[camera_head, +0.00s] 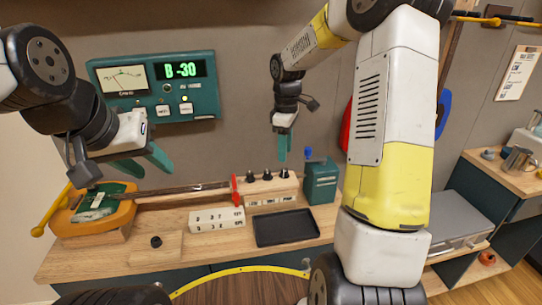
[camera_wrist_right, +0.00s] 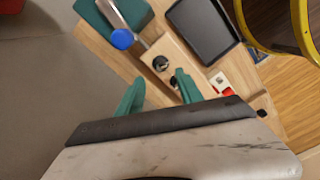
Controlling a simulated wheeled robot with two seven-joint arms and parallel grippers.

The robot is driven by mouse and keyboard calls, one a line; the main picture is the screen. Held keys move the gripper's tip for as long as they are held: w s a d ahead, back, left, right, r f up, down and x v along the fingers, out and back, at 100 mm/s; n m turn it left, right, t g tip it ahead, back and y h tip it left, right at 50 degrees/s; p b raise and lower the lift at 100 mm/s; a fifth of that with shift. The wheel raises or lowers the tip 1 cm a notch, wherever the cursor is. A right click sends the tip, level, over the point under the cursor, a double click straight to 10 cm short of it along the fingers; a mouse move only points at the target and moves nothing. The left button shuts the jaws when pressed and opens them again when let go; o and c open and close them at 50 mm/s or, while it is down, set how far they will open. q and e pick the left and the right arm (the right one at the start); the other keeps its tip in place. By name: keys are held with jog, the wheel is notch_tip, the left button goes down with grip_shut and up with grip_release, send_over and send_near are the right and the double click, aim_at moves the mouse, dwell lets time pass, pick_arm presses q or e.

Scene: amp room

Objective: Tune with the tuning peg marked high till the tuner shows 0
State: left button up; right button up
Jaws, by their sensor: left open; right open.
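The teal tuner (camera_head: 155,87) on the back wall reads "B -30" in green. Three dark tuning pegs (camera_head: 267,175) stand in a row on a wooden block with white labels (camera_head: 268,199), too small to read. My right gripper (camera_head: 283,155) points down, open and empty, above the block near the right-hand peg (camera_head: 284,173). In the right wrist view, its teal fingers (camera_wrist_right: 158,92) are apart, and a peg (camera_wrist_right: 160,63) shows just beyond their tips. My left gripper (camera_head: 143,165) is open and empty, above the left part of the instrument (camera_head: 125,217).
A black tray (camera_head: 286,228) and a white labelled block (camera_head: 216,218) lie in front. A red upright piece (camera_head: 235,190) stands left of the pegs. My right arm hides the middle right.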

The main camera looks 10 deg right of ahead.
aim_at(285, 169)
notch_tip(285, 169, down, 7)
jog(key=shift+s+r, duration=0.1)
dwell(0.3)
grip_shut()
